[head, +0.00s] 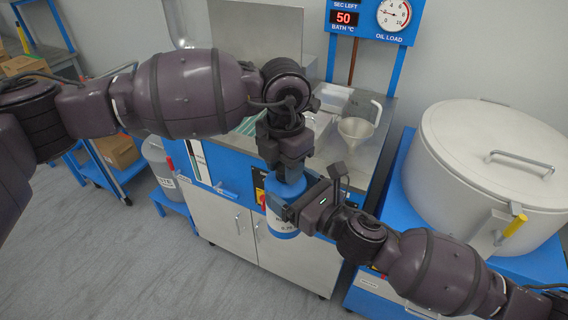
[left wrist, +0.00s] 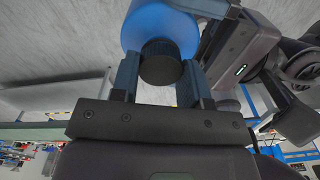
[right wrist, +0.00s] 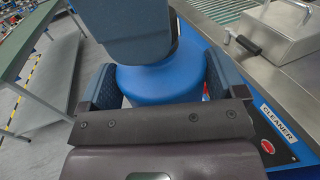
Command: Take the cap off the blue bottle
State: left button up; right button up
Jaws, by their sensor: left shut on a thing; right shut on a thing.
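The blue bottle (head: 285,190) is held upright in front of the blue-and-steel bench, with a pale label on its lower body. My right gripper (head: 287,208) is shut around its body from the side. In the right wrist view the blue bottle (right wrist: 155,84) sits between both fingers. My left gripper (head: 288,170) points down from above and is shut on the black cap (left wrist: 160,62). In the left wrist view the cap is between the fingers, against the blue bottle (left wrist: 158,25); I cannot tell whether it is loose. The cap is hidden in the head view.
The bench behind has a steel top with a funnel (head: 355,130) and a gauge panel (head: 375,18). A large lidded white vessel (head: 490,150) stands at right. A grey container (head: 165,165) stands at left on a blue stand. The floor at left front is clear.

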pick_arm(q)
jog(key=n, duration=0.4)
jog(key=shift+w+r+n, duration=0.1)
jog(key=shift+n, duration=0.2)
pick_arm(e)
jog(key=shift+s+a+r, duration=0.1)
jog(key=shift+s+a, duration=0.05)
jog(key=shift+s, duration=0.05)
pick_arm(q)
jog(key=n, duration=0.8)
pick_arm(e)
jog(key=shift+w, duration=0.1)
pick_arm(q)
jog(key=n, duration=0.4)
jog(key=shift+n, duration=0.4)
pick_arm(e)
jog(key=shift+w+d, duration=0.1)
jog(key=shift+d, duration=0.1)
pick_arm(q)
jog(key=shift+r, duration=0.1)
